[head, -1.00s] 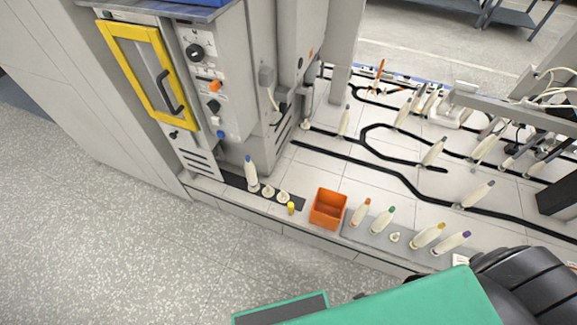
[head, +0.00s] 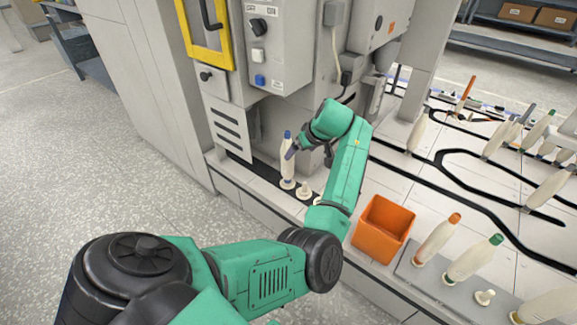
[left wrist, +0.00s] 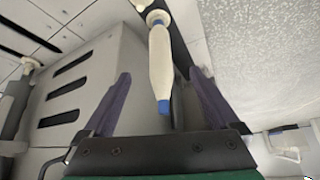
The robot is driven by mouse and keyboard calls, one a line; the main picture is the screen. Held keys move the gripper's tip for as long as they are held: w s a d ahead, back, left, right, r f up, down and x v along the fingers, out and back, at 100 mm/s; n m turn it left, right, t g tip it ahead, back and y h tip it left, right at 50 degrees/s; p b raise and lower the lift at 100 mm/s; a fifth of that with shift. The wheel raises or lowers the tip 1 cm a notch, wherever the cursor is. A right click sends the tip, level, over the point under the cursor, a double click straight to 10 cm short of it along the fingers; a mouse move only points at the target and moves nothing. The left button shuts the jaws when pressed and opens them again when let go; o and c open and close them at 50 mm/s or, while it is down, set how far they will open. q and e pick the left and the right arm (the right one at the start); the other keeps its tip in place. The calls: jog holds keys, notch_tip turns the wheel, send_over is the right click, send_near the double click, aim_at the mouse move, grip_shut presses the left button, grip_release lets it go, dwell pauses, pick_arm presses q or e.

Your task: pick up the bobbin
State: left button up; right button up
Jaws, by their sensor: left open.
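A cream bobbin with a blue tip (head: 287,170) stands upright on a peg of the dark strip by the grey machine. My left gripper (head: 292,152) is beside its upper part in the head view. In the left wrist view the bobbin (left wrist: 160,55) lies between the two purple fingers of the left gripper (left wrist: 159,72). The fingers are open, with a gap on each side of the bobbin. The bobbin's base is on a round white holder (left wrist: 157,17). My right gripper is not in view.
Empty pegs (head: 304,190) stand on the strip right of the bobbin. An orange bin (head: 383,228) stands further right, then a grey tray (head: 425,278) with orange-tipped and green-tipped bobbins. The grey machine (head: 278,50) rises close behind the bobbin.

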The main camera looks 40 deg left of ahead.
aim_at(291, 160)
pick_arm(q)
jog(key=b+x, duration=0.6)
jog(key=x, duration=0.8)
jog(key=shift+w+a+b, duration=0.2)
jog(key=shift+a+b, duration=0.05)
jog(key=shift+b, duration=0.15)
jog(key=shift+r, duration=0.1)
jog(key=shift+c, duration=0.3)
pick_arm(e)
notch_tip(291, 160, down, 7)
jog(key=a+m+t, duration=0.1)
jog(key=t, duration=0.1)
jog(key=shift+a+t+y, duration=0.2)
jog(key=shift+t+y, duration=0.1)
pick_arm(q)
grip_shut()
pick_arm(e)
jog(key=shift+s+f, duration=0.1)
